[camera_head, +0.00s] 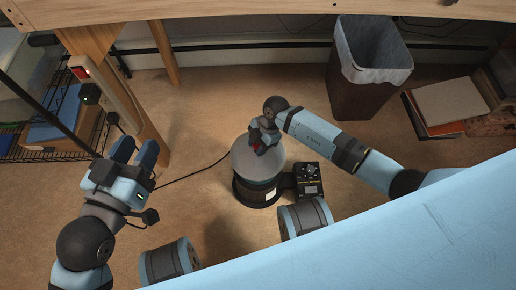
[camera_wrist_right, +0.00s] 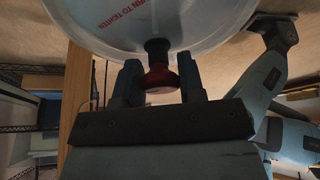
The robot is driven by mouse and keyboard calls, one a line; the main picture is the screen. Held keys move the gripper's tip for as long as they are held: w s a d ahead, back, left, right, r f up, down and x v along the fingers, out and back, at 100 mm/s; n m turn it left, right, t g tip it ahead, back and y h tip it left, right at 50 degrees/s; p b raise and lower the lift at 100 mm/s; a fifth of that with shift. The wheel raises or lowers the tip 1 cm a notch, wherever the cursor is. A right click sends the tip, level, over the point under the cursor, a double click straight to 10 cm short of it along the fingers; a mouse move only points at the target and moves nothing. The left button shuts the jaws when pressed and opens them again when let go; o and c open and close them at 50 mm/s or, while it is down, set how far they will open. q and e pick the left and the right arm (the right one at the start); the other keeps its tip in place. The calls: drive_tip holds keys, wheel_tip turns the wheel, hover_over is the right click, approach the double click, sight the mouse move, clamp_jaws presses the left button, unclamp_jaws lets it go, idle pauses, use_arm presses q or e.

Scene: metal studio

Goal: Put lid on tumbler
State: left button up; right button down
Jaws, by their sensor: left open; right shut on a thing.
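The tumbler (camera_head: 258,194) is a dark round drum standing on the floor in the middle of the head view. A pale round lid (camera_head: 246,164) lies over its top; I cannot tell if it rests on the rim or hovers just above. My right gripper (camera_head: 261,144) is shut on the lid's red knob. In the right wrist view, the red knob (camera_wrist_right: 159,79) sits between the fingers, below the whitish lid (camera_wrist_right: 125,22) with red lettering. My left gripper (camera_head: 135,152) is open and empty, well left of the tumbler.
A dark control box (camera_head: 310,181) stands right beside the tumbler, and a cable runs left. A lined bin (camera_head: 366,75) stands at the back right, with books (camera_head: 447,104) beyond it. A wooden post with a power strip and a wire shelf (camera_head: 50,143) are at left.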

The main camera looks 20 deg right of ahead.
drive_tip(key=shift+f, duration=0.75)
drive_tip(key=shift+r, duration=0.1)
use_arm(q)
drive_tip(key=shift+w+a+r+m, duration=0.15)
drive_tip(key=shift+w+r+m, duration=0.05)
drive_tip(key=shift+m, duration=0.1)
use_arm(e)
drive_tip(key=c, duration=0.7)
unclamp_jaws()
use_arm(q)
drive_tip(key=shift+s+f, duration=0.1)
drive_tip(key=shift+f, duration=0.05)
